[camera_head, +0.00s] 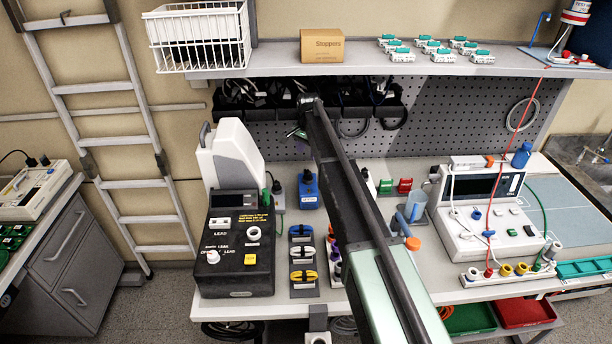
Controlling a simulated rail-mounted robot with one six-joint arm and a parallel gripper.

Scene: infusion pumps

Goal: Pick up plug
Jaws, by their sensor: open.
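Several plug-like parts show, and I cannot tell which one is the task's plug. A dark plug-like piece (276,187) and a green one (266,197) stand beside the grey-and-black device. Another dark one (307,176) stands on a blue block (309,195). My arm crosses the middle of the view, rising from the bottom edge toward the pegboard. My gripper (297,133) is small and partly hidden at its far end, in front of the black cable holder, above and behind the blue block. It is open, and I see nothing held in it. My arm hides part of the bench.
A black holder with cables (240,113) hangs under the shelf (360,65). A black lead box (234,265) stands at the bench's left. A white device (485,228) with cords and a socket strip (478,279) stands at right. An orange-capped bottle (412,243) is right of my arm.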

